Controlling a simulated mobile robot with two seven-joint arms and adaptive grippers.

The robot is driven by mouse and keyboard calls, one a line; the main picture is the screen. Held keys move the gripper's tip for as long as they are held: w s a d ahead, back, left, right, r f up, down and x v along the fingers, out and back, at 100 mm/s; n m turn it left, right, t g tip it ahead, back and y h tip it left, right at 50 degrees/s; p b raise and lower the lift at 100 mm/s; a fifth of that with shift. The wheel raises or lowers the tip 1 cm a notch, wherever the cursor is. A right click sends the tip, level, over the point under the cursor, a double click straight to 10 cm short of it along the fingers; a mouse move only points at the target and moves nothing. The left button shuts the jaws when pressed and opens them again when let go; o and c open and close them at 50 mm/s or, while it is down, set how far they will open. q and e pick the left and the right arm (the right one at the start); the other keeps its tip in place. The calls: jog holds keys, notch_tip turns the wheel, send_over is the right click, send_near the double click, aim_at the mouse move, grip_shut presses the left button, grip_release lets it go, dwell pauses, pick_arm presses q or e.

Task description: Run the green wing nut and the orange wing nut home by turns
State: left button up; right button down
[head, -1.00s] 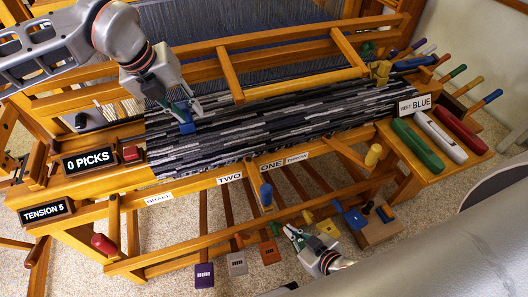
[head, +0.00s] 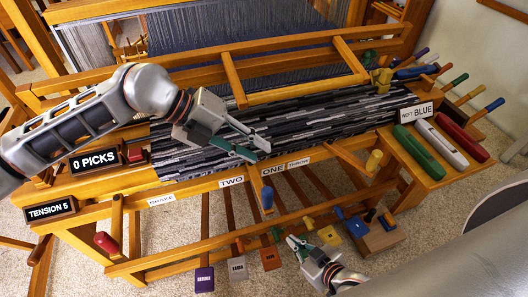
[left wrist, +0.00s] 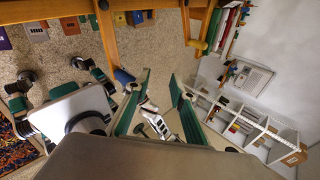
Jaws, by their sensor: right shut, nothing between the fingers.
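What look like the small green wing nut (head: 276,234) and orange wing nut (head: 240,246) sit along the low front rail of the loom; both are tiny here and I cannot see their threads. My right gripper (head: 293,243) is shut and empty just to the right of the green one; whether it touches it I cannot tell. My left gripper (head: 258,150) is open and empty above the front of the striped cloth, well above the rail. Its two green-padded fingers stand apart in the left wrist view (left wrist: 158,100), with my right arm beyond them.
Yellow (head: 308,223) and blue (head: 338,213) knobs continue along the rail to the right. Coloured pedals, including the orange one (head: 270,258), lie below. Shuttles (head: 442,143) lie on the right shelf.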

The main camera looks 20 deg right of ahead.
pick_arm(q)
jog(key=shift+s+d+r+g+h, duration=0.2)
jog(key=shift+s+d+h, duration=0.2)
jog(key=shift+s, duration=0.2)
jog(key=shift+s+d+r+g+h, duration=0.1)
jog(key=shift+s+d+g+h, duration=0.15)
jog(key=shift+s+d, duration=0.25)
